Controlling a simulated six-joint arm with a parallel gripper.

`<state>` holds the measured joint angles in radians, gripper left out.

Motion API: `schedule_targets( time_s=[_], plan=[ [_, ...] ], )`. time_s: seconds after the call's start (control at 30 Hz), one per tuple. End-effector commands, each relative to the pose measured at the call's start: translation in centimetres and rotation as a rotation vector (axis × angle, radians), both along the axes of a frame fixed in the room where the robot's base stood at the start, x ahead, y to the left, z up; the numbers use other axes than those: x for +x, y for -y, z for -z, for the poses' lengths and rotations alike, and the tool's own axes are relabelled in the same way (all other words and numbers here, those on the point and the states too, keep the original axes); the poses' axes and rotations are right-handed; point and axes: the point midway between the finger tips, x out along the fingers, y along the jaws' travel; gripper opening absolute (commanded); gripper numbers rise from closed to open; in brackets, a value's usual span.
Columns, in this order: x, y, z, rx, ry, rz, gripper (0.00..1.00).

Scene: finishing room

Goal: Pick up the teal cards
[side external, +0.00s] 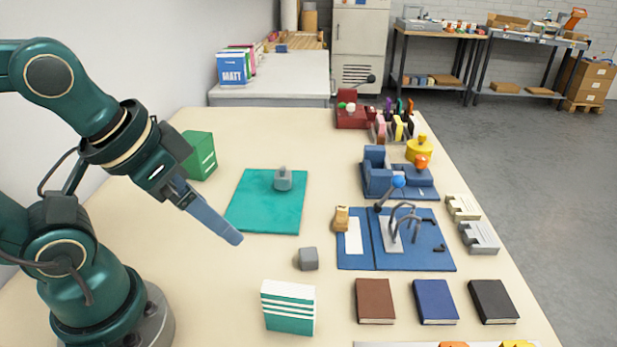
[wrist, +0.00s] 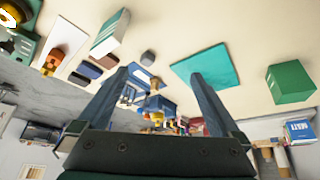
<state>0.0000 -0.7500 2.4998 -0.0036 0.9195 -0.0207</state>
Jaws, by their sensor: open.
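A teal-and-white striped block (side external: 288,312), which may be the teal cards, stands at the front of the table. It also shows at the upper left of the wrist view (wrist: 108,36). A green box (side external: 203,158) with a small pale mark stands at the back left, and at the right of the wrist view (wrist: 289,82). I cannot tell for sure which is the cards. My gripper (side external: 234,237) is open and empty in the air, left of a grey cube and behind-left of the striped block. Its two fingers are spread wide in the wrist view (wrist: 158,74).
A teal mat (side external: 265,210) carries a grey weight (side external: 283,180). The grey cube (side external: 308,259) sits between mat and striped block. Brown (side external: 375,301), blue (side external: 435,302) and black (side external: 493,302) blocks lie front right. A blue board (side external: 352,262) holds fixtures. The front left looks clear.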

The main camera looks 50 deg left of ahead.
Motion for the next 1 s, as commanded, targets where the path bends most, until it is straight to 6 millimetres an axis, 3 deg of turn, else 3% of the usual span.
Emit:
schedule_targets(
  time_s=[0.27, 0.57, 0.77, 1.0],
  plan=[
    [-0.3, 2.3, -1.7, -0.186, -0.209, -0.148, 1.0],
    [1.9, 4.4, -2.2, -0.381, -0.584, -0.337, 1.0],
    [4.2, 5.1, -1.6, -0.5, -0.838, -0.456, 1.0],
    [7.1, 5.0, 0.7, -0.634, -1.124, -0.58, 1.0]
  ],
)
